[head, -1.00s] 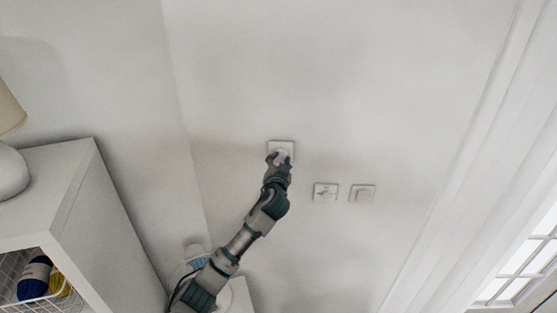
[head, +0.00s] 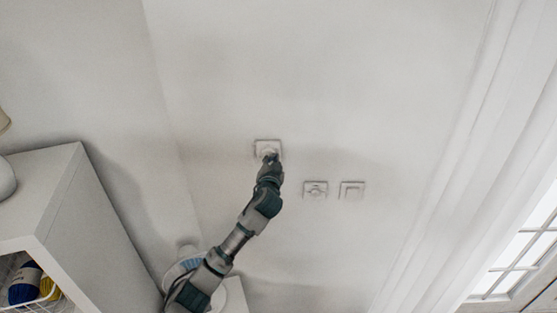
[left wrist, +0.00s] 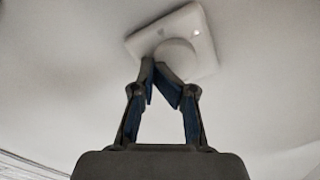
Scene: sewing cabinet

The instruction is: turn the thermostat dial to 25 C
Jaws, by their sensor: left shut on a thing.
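The thermostat is a pale square plate (head: 267,144) on the white wall, above and left of two other wall plates. It also shows in the left wrist view (left wrist: 203,44), tilted, with a round pale dial (left wrist: 176,54) on its face. My left gripper (head: 269,157) reaches up to the dial and covers part of it in the head view. In the left wrist view its dark fingertips (left wrist: 160,74) are close together at the dial's near edge, shut on the dial. I cannot read the dial's setting or any marks. My right gripper is in neither view.
Two wall plates (head: 315,190) and (head: 351,190) sit to the lower right of the thermostat. A white cabinet (head: 90,215) with yarn (head: 25,283) in a wire basket stands at left. A window (head: 515,255) is at right. The wall around the thermostat is clear.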

